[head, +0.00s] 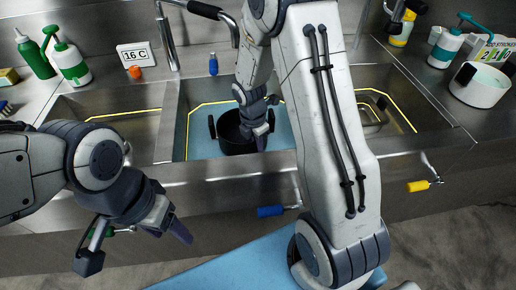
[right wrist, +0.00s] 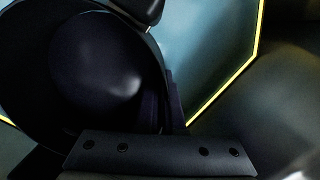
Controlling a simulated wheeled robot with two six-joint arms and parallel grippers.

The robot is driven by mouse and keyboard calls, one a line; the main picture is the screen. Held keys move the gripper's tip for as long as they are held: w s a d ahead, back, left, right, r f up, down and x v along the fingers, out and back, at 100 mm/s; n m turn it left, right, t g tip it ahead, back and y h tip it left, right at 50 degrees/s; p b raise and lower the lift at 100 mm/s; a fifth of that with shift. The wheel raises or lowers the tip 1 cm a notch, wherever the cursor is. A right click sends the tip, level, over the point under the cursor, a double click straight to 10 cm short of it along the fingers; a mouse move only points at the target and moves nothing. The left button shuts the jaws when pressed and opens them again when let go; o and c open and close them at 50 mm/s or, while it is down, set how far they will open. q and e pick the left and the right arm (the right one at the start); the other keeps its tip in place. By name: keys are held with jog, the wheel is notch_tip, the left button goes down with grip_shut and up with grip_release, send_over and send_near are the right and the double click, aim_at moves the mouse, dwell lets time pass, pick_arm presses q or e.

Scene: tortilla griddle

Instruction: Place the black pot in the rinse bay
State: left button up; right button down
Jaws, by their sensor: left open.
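The black pot (head: 232,138) stands upright in the middle sink bay (head: 202,148), which has a blue floor and a yellow outline. Its left handle shows in the head view. My right gripper (head: 262,132) reaches down at the pot's right side, close against the rim. In the right wrist view the pot's dark inside (right wrist: 95,65) fills the left half and looks empty. Whether the right jaws are closed on the rim or a handle is hidden. My left gripper (head: 136,248) is open and empty in front of the counter. No readable label marks the rinse bay.
A left bay (head: 128,128) and a right bay (head: 415,105) flank the middle one. A faucet (head: 167,40) rises behind.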

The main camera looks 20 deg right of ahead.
jog(key=shift+w+f, duration=0.1)
jog(key=shift+f, duration=0.4)
jog(key=shift+f, duration=0.1)
jog(key=c, duration=1)
grip_release()
jog(key=shift+c, duration=0.2)
